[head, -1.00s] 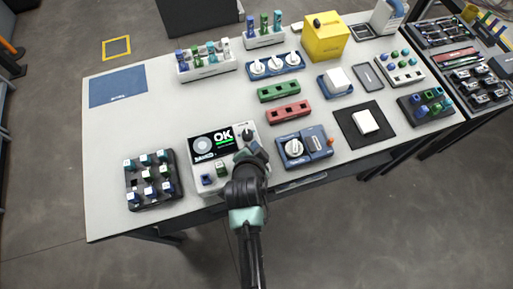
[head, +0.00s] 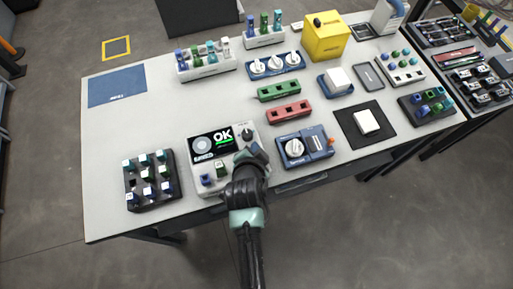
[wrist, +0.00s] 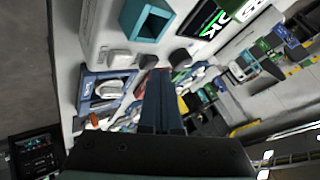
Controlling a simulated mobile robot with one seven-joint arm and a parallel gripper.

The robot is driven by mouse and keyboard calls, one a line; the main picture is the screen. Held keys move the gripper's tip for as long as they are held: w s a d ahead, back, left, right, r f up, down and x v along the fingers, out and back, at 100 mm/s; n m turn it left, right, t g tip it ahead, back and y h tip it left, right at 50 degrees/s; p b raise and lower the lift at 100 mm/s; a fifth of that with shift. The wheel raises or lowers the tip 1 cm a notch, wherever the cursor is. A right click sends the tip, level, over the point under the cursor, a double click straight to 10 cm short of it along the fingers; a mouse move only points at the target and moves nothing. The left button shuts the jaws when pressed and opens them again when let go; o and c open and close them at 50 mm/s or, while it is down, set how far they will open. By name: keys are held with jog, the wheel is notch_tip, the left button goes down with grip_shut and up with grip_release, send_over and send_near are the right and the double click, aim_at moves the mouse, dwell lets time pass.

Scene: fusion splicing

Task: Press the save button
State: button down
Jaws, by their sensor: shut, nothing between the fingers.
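The splicer (head: 196,167) is a pale box on the bench's front edge. Its dark screen (head: 210,143) shows a white "OK" and a green line; the screen also shows in the wrist view (wrist: 222,17). A dark knob (head: 247,134) is at its upper right, and blue (head: 206,180) and green (head: 221,171) parts stand along its front. I cannot read which control is the save button. My gripper (head: 252,152) is over the splicer's right side, partly hiding it. In the wrist view its fingers (wrist: 162,78) are shut and empty, near a small dark round part (wrist: 180,58); contact is unclear.
A black rack of capped blocks (head: 152,182) stands left of the splicer. A blue device with a white dial (head: 317,142) stands close to the right. Red (head: 289,112) and green (head: 279,91) holders lie behind. The bench's left side is clear around a blue mat (head: 118,87).

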jog(key=shift+f+b, duration=0.35)
jog(key=shift+f, duration=0.1)
dwell(0.5)
jog(key=shift+r, duration=0.15)
jog(key=shift+r+p, duration=0.75)
jog(key=shift+p, duration=0.1)
notch_tip(320, 180, up, 5)
jog(key=p, duration=0.4)
jog(key=shift+r+p, duration=0.1)
jog(key=shift+p, duration=0.25)
